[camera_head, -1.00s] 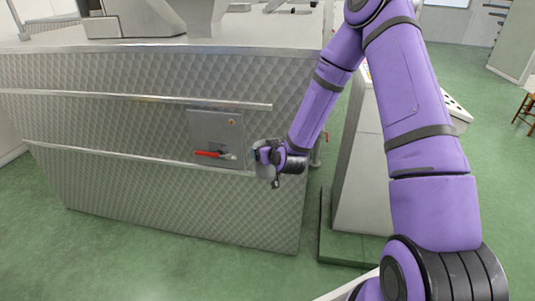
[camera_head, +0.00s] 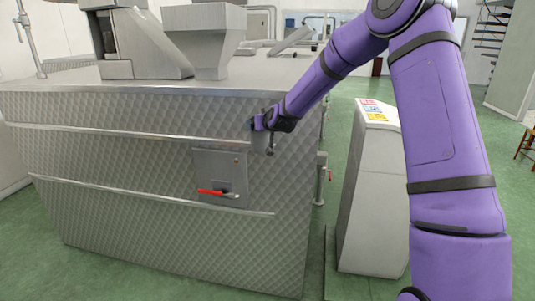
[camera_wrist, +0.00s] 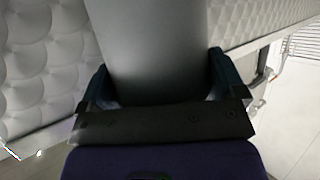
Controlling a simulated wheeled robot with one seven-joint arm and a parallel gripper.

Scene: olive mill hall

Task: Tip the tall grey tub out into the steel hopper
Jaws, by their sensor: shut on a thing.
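The tall grey tub (camera_wrist: 155,45) fills the middle of the wrist view between my two fingers. In the head view only a small part of the tub (camera_head: 259,143) shows at my gripper (camera_head: 261,124), in front of the quilted steel machine's upper right side. My gripper is shut on the tub. The tub's contents cannot be seen. A steel hopper (camera_head: 205,35) with a wide mouth and tapered base stands on the machine's top, to the left of and above my gripper.
The quilted steel machine (camera_head: 110,170) takes up the left and middle. Its side has a panel with a red handle (camera_head: 212,193), below my gripper. A grey console (camera_head: 372,195) with coloured labels stands to the right. Green floor is open beyond it.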

